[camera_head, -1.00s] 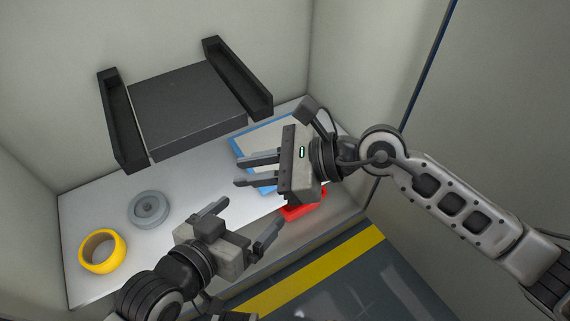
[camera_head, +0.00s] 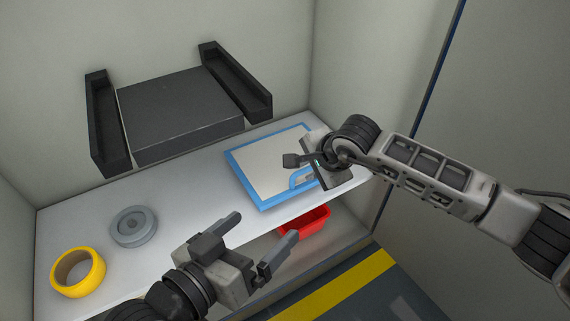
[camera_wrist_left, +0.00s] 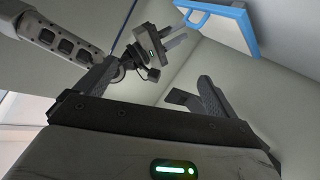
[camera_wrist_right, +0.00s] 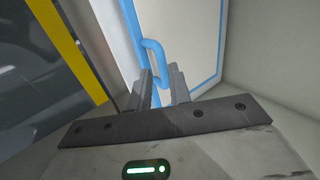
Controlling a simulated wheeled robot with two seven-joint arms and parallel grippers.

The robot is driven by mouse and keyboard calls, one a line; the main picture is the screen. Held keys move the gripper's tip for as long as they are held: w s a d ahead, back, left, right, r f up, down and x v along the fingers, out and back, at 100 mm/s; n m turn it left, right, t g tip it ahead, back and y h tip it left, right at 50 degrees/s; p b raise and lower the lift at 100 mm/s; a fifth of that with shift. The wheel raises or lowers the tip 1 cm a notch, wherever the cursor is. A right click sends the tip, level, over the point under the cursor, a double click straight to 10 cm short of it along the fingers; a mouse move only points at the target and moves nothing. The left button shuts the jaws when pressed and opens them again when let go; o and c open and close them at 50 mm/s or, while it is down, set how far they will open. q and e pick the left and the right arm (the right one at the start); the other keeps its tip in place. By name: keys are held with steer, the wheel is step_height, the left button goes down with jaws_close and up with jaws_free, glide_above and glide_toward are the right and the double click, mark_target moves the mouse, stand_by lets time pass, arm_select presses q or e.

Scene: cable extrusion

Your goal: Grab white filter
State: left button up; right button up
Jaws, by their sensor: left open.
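The white filter (camera_head: 265,165) is a flat white panel with a blue frame and a blue handle, lying on the shelf. Its handle (camera_wrist_right: 155,58) shows in the right wrist view just beyond my right fingertips. My right gripper (camera_wrist_right: 161,78) is partly open, with a narrow gap between its fingers. I cannot tell whether it touches the handle. In the head view the right hand covers the filter's right side. My left gripper (camera_head: 258,232) is open and empty in front of the shelf. The left wrist view shows the filter (camera_wrist_left: 232,18) beyond the right gripper (camera_wrist_left: 177,32).
A yellow ring (camera_head: 78,272) and a grey disc (camera_head: 134,227) sit on the left of the white shelf (camera_head: 190,210). A dark block with side rails (camera_head: 180,115) is behind. A red bin (camera_head: 305,220) is below the shelf's front edge. Walls enclose the shelf.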

mark_target(302, 171)
steer(key=b+x, duration=0.2)
steer(key=x, duration=0.2)
steer(key=shift+f, duration=0.15)
steer(key=shift+w+a+f, duration=0.25)
steer(key=shift+w+f, duration=0.15)
steer(key=shift+f, duration=0.05)
jaws_close()
arm_select(q)
steer(key=shift+w+d+r+n+t+h, duration=0.15)
steer(key=shift+d+r+n+t+h, duration=0.15)
steer(key=shift+r+n+h, duration=0.25)
arm_select(e)
steer(key=shift+r, duration=0.15)
